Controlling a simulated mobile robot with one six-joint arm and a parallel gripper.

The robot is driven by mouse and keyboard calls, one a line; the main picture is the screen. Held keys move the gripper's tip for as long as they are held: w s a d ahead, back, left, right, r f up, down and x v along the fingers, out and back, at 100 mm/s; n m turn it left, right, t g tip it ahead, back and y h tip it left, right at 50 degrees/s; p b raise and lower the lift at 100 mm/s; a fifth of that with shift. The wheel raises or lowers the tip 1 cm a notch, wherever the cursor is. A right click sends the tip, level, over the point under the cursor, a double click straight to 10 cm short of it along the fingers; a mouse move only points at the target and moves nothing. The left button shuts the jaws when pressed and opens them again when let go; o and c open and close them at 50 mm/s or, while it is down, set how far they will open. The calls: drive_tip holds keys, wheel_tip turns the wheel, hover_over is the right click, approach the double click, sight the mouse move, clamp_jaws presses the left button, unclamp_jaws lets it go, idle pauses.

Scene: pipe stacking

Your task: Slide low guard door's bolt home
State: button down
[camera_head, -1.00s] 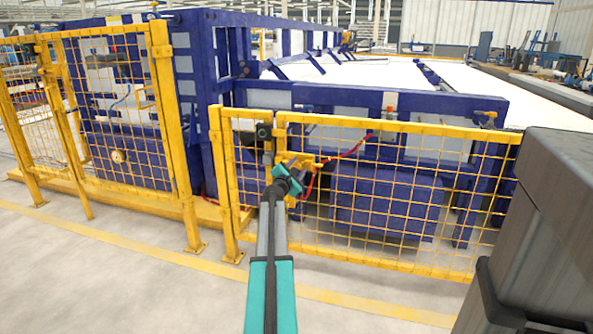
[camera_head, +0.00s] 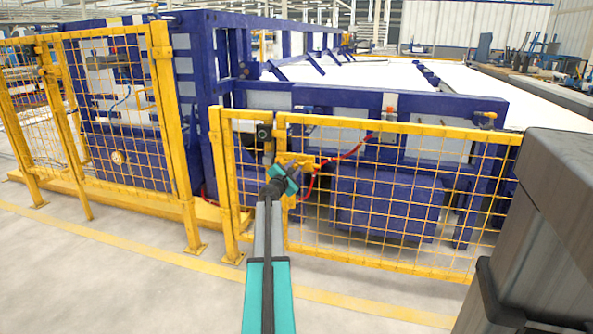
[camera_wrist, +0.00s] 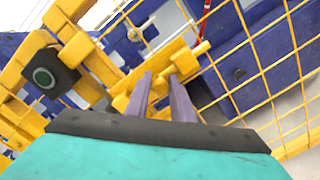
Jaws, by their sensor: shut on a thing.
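The low guard door (camera_head: 400,190) is a yellow mesh panel on the right. It stands upright beside a yellow post section (camera_head: 228,185), with a narrow gap between them. The yellow bolt (camera_head: 312,163) sits near the door's upper left corner; its bar also shows in the wrist view (camera_wrist: 192,57). My gripper (camera_head: 288,172) is at the bolt. In the wrist view, its two grey fingers (camera_wrist: 160,80) are shut on the bolt, near its lower left part. The fingers hide the gripped part, and I cannot tell how far the bolt reaches across the gap.
A dark box with a round face (camera_wrist: 46,78) sits on the yellow frame left of the bolt. A red hose (camera_head: 345,152) and blue machinery (camera_head: 390,205) lie behind the mesh. A taller yellow fence (camera_head: 120,110) stands at left. The floor in front is clear.

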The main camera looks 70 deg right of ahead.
sight(287, 162)
drive_tip(key=shift+w, duration=2.3)
drive_tip(key=c, duration=1.5)
unclamp_jaws()
drive_tip(key=shift+w, duration=0.1)
drive_tip(key=shift+c, duration=0.2)
drive_tip(key=shift+a, duration=0.2)
drive_tip(key=a+p, duration=0.2)
drive_tip(key=a, duration=1.1)
drive_tip(key=shift+a+p, duration=0.25)
drive_tip(key=shift+p, duration=0.1)
